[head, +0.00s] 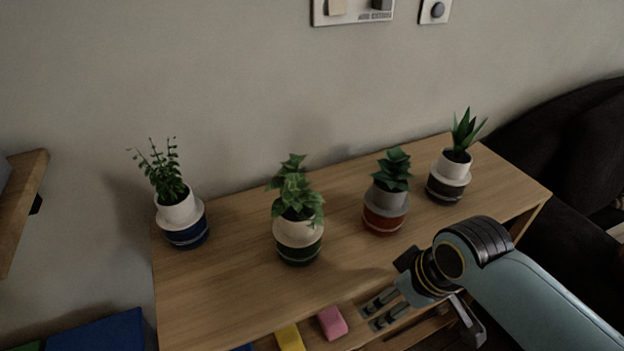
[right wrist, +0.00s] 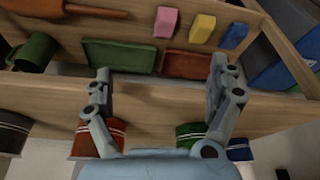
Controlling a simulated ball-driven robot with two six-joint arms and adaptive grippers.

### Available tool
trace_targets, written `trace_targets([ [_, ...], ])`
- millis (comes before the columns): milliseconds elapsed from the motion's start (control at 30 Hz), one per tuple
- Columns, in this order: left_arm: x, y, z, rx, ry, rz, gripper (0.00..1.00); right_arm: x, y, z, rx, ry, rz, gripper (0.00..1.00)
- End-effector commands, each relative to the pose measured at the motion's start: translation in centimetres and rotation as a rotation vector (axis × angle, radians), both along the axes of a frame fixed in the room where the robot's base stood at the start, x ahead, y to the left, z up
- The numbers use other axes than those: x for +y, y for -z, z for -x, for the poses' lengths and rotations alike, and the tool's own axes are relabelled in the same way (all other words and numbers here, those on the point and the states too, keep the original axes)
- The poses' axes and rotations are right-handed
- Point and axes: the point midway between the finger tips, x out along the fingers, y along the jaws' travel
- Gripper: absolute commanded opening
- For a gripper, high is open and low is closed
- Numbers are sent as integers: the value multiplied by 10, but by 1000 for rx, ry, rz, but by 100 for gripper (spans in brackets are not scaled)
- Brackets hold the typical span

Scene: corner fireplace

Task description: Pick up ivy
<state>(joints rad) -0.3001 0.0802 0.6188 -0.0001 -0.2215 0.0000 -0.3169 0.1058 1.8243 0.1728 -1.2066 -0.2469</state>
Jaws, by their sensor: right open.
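The ivy (head: 297,192), with pointed green leaves, stands upright in a white pot on a dark green banded base, second from the left on the wooden shelf top (head: 225,280). My right gripper (head: 374,311) is open and empty at the shelf's front edge, right of and nearer than the ivy, apart from it. In the right wrist view the open fingers (right wrist: 160,72) point over the shelf's front edge. Part of the green base (right wrist: 190,132) shows there behind a finger; the leaves are out of that view. My left gripper is not in view.
Other potted plants stand on blue (head: 187,232), red (head: 385,218) and dark grey (head: 446,189) bases. Below the top lie pink (head: 332,322) and yellow (head: 290,338) blocks, a green tray (right wrist: 119,55) and a green mug (right wrist: 36,50). A wall stands behind.

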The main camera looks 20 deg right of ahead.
Motion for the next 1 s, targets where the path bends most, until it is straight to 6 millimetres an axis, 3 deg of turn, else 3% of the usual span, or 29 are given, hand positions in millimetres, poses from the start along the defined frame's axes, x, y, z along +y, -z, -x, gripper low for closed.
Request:
trace_targets([
  [33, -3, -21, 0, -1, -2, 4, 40, 9, -46, -22, -33, -55, -20, 90],
  [200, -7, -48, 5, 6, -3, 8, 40, 45, -144, -82, -136, -324, -99, 90],
  [300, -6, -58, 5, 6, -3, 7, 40, 61, -187, -104, -192, -460, -126, 90],
  [367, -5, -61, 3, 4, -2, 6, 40, 67, -201, -111, -214, -514, -135, 90],
  [467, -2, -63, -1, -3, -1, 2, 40, 75, -204, -118, -229, -556, -144, 90],
  [700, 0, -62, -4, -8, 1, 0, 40, 90, -171, -133, -232, -560, -143, 90],
  [1000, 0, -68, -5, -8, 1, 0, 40, 97, -144, -146, -230, -559, -143, 90],
])
